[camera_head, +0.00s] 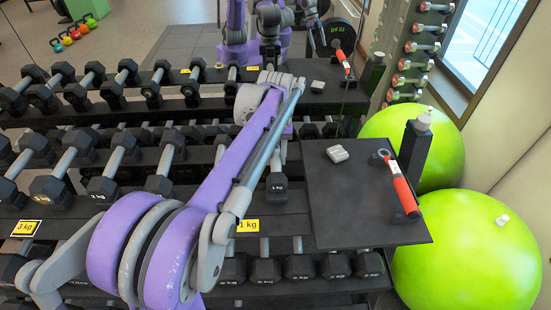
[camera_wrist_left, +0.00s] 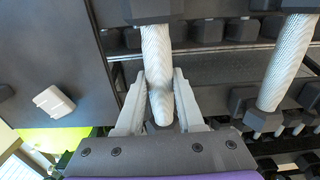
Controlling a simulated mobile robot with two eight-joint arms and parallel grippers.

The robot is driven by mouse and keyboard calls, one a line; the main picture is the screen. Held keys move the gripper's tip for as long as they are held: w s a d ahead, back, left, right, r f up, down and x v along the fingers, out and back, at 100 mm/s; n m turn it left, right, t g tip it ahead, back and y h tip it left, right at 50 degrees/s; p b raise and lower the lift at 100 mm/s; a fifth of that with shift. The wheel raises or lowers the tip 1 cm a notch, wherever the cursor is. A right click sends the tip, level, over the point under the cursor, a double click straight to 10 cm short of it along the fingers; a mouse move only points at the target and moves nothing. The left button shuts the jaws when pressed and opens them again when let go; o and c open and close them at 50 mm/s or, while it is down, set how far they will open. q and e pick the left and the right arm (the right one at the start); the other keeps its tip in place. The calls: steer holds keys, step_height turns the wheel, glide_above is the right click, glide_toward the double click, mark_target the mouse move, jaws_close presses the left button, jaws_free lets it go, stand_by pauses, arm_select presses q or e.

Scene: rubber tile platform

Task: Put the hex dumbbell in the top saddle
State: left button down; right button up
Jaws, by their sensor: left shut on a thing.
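My left gripper (camera_wrist_left: 160,100) is shut on the pale knurled handle of a hex dumbbell (camera_wrist_left: 157,50), one finger on each side. Its near dark hex head (camera_head: 277,188) shows in the head view, beside the platform's left edge; its far head is mostly hidden by my gripper and arm. My forearm also hides most of the gripper there. The top tier of the rack (camera_head: 285,232) has a yellow 1 kg label (camera_head: 245,226) on its front edge. I cannot tell whether the dumbbell rests on the tier or hangs just above it. My right gripper is out of view.
Several dumbbells stand left of the held one; another dumbbell (camera_wrist_left: 277,75) is close beside it. A black platform (camera_head: 352,222) on the right bears a red-handled item (camera_head: 400,190) and a small grey block (camera_head: 337,153). A mirror behind repeats the scene.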

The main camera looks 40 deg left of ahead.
mark_target(275, 155)
arm_select(q)
steer(key=shift+f, duration=0.35)
steer(key=c, duration=0.5)
jaws_free()
step_height(275, 155, up, 12)
steer(key=shift+p, duration=0.55)
